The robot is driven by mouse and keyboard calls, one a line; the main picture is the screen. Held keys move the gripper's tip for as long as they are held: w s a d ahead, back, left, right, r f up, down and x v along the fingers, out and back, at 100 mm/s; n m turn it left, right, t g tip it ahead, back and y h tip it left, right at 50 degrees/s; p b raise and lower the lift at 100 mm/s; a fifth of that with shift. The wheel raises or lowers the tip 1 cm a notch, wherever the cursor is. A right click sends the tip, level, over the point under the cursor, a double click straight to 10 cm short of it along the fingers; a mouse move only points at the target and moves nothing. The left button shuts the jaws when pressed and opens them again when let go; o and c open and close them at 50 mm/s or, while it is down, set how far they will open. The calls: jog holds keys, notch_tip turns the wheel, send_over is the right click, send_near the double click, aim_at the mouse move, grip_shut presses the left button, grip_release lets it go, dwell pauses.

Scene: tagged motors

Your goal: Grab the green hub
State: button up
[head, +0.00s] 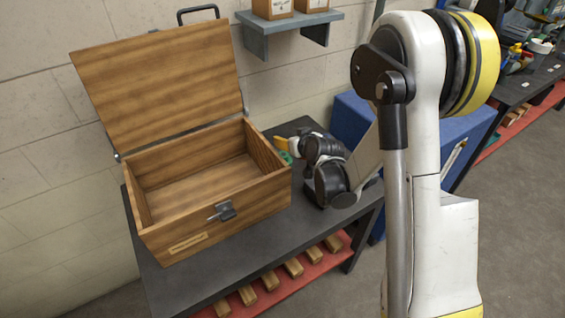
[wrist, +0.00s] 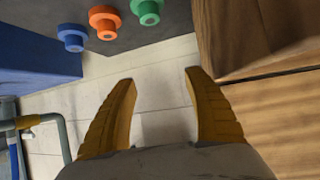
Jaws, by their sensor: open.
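The green hub (wrist: 147,10) shows at the top edge of the wrist view, on the dark tabletop (wrist: 165,25) and partly cut off by the frame. In the head view, a small green part (head: 286,157) shows beside the wooden box, mostly hidden by my arm. My gripper (wrist: 161,80) is open, with two yellow fingers and nothing between them. The green hub lies beyond the fingertips, apart from them. In the head view, a yellow finger (head: 281,143) shows just above the green part.
An orange hub (wrist: 105,21) and a blue hub (wrist: 72,37) sit in a row with the green one. An open, empty wooden box (head: 215,215) stands close beside them. A blue cabinet (head: 350,113) is on the other side. A wall shelf (head: 292,22) hangs above.

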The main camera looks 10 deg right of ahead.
notch_tip(320, 180, down, 2)
jog(key=b, duration=0.4)
send_near(284, 154)
jog(key=shift+w+a+f, duration=0.2)
jog(key=shift+w+f, duration=0.9)
jog(key=shift+f, duration=0.05)
jog(key=shift+w+a+f+p, duration=0.15)
jog(key=shift+w+p, duration=0.4)
jog(key=shift+w, duration=0.4)
jog(key=shift+b+x, duration=1)
jog(key=shift+x, duration=1.7)
grip_shut()
